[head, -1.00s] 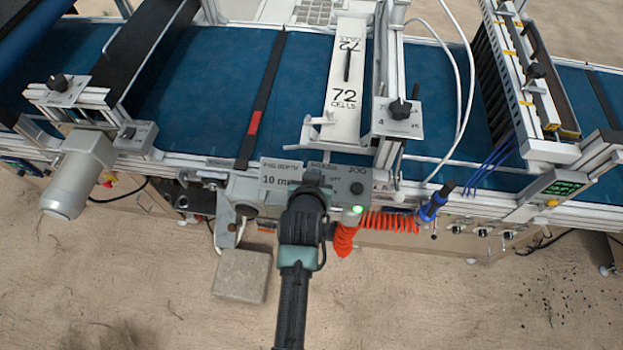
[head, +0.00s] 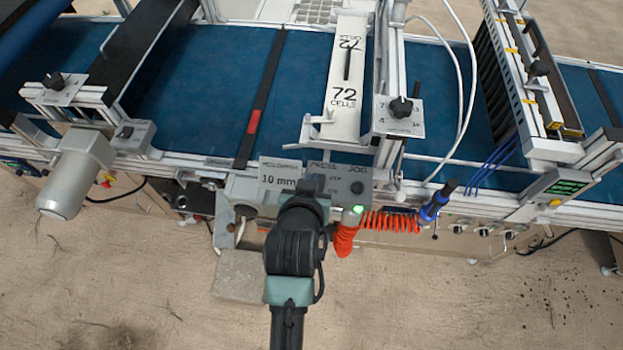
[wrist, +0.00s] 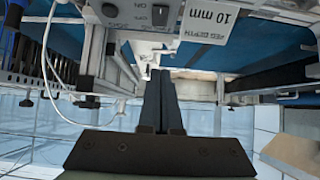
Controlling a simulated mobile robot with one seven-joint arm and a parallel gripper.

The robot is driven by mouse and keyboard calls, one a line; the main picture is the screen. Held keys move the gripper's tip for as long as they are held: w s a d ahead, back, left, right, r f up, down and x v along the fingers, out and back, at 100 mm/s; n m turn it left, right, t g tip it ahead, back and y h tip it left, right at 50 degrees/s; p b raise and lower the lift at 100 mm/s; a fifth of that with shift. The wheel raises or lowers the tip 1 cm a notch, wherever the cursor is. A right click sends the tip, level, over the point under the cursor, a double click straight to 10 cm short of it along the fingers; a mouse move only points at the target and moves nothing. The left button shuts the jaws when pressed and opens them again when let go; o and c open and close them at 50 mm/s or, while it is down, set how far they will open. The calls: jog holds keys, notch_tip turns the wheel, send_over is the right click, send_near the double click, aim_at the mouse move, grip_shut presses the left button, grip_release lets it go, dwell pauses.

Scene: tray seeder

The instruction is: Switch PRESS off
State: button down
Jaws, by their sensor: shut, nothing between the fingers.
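The grey control panel (head: 340,198) on the front of the machine carries the PRESS label (head: 322,167), with ON and OFF marks to the right of my gripper. My gripper (head: 313,184) is shut and empty, in front of the panel just below the PRESS label. In the head view it covers the PRESS switch. In the wrist view a dark switch (wrist: 160,15) shows near the top edge, beyond the shut fingertips (wrist: 160,73). Its position cannot be told, nor whether the fingers touch the panel.
The JOG button (head: 357,187) is right of PRESS, and a 10 mm depth card (head: 279,176) is left. A lit green button (head: 353,211) and a red coiled hose (head: 392,222) are below right. The blue belt (head: 215,110) runs behind.

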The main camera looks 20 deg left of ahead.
jog(key=s+b, duration=0.1)
jog(key=f+t+b, duration=0.1)
jog(key=b, duration=0.1)
jog(key=shift+s+d+f, duration=0.15)
jog(key=shift+s+f, duration=0.15)
jog(key=shift+s, duration=0.1)
jog(key=shift+w, duration=0.1)
jog(key=x, duration=0.9)
jog(key=shift+w+a+p, duration=0.2)
jog(key=shift+w+p, duration=0.15)
jog(key=shift+p, duration=0.05)
jog(key=shift+w+f, duration=0.25)
jog(key=shift+f, duration=0.9)
jog(key=shift+w+a+f, duration=0.1)
jog(key=shift+w+f, duration=0.1)
jog(key=shift+f, duration=0.75)
